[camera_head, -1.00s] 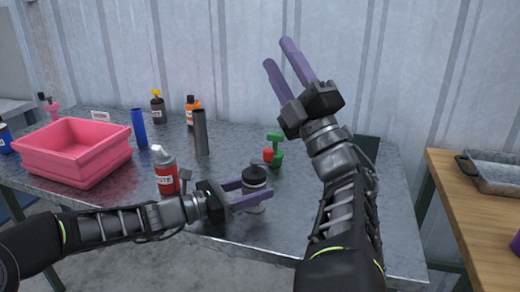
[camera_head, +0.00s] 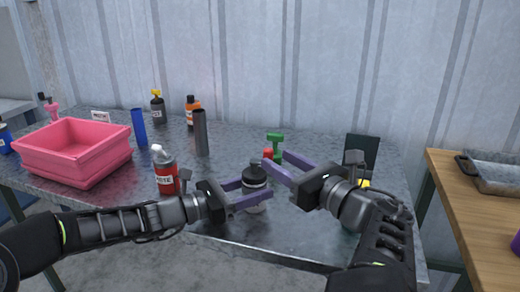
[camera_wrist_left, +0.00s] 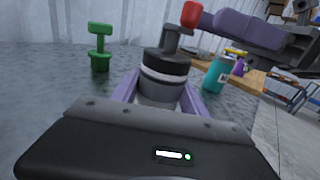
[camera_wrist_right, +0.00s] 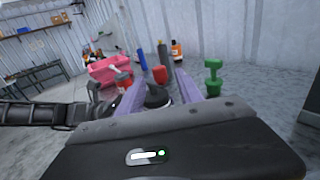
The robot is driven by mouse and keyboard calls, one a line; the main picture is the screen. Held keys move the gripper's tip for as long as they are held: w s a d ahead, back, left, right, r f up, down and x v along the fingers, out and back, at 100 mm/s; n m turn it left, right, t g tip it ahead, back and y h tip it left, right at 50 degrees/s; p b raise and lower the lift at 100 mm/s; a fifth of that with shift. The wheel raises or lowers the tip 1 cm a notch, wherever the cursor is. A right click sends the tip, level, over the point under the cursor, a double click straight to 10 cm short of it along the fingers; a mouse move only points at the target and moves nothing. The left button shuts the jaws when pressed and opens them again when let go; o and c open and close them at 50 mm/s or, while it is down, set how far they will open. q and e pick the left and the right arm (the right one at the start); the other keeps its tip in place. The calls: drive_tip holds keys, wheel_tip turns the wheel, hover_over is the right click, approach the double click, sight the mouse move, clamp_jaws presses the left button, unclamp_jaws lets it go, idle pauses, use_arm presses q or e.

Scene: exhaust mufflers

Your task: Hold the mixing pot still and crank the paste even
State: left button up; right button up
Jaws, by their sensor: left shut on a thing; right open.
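The mixing pot (camera_head: 254,176) is a dark upright cylinder with a white band, standing near the table's front edge. My left gripper (camera_head: 258,187) is shut around its body, as the left wrist view also shows on the pot (camera_wrist_left: 163,78). A grey crank rises from its lid to a red knob (camera_wrist_left: 192,14). The knob also shows in the right wrist view (camera_wrist_right: 160,75). My right gripper (camera_head: 275,164) is open and empty at the height of the crank, its fingers pointing toward the knob. I cannot tell whether they touch it.
A red-and-grey paste bottle (camera_head: 165,172) stands left of the pot, with a dark tube (camera_head: 201,134) behind. A green T-shaped thing (camera_head: 275,144) stands behind the pot. A pink bin (camera_head: 75,165) fills the table's left. A teal can (camera_wrist_left: 215,75) stands right of the pot.

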drive_tip(key=shift+w+a, duration=0.1)
drive_tip(key=shift+w, duration=0.05)
drive_tip(key=shift+x, duration=3.6)
drive_tip(key=shift+c, duration=0.3)
drive_tip(key=shift+a, duration=0.1)
clamp_jaws()
